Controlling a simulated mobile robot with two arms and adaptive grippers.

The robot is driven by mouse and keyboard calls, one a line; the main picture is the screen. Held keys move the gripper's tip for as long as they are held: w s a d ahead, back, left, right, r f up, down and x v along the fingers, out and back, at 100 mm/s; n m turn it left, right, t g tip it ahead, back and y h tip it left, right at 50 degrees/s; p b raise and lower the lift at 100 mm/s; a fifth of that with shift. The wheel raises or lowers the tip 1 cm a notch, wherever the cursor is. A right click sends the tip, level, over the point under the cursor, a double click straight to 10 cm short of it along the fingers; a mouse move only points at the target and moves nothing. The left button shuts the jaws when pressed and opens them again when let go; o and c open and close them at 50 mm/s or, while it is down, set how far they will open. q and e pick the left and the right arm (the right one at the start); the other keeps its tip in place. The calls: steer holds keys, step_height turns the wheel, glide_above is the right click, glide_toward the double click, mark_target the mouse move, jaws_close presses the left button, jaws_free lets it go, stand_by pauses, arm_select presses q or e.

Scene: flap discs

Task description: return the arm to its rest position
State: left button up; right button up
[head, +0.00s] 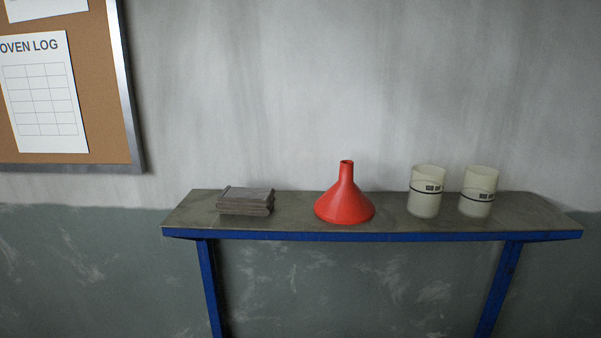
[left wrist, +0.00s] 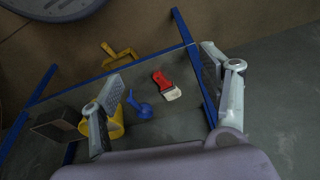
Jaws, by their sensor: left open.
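My left gripper (left wrist: 160,65) shows in the left wrist view with its two fingers spread wide apart. It is open and nothing is between the fingers. Beyond it is a blue-edged table top (left wrist: 185,122) with several objects, apart from the fingers. Neither arm shows in the head view. My right gripper is in neither view.
On the blue-edged table are a red tool with a pale end (left wrist: 166,84), a blue tool (left wrist: 140,106), a yellow container (left wrist: 115,128) and a dark box (left wrist: 58,125).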

arm_select(q)
steer(key=s+a+f+g, duration=0.1)
steer(key=s+a+f, duration=0.2)
steer(key=s+f, duration=1.5)
step_height(320, 180, down, 3)
steer(key=shift+s+r+g, duration=0.15)
steer(key=shift+r+g, duration=0.05)
steer(key=shift+g, duration=0.1)
steer(key=shift+a, duration=0.1)
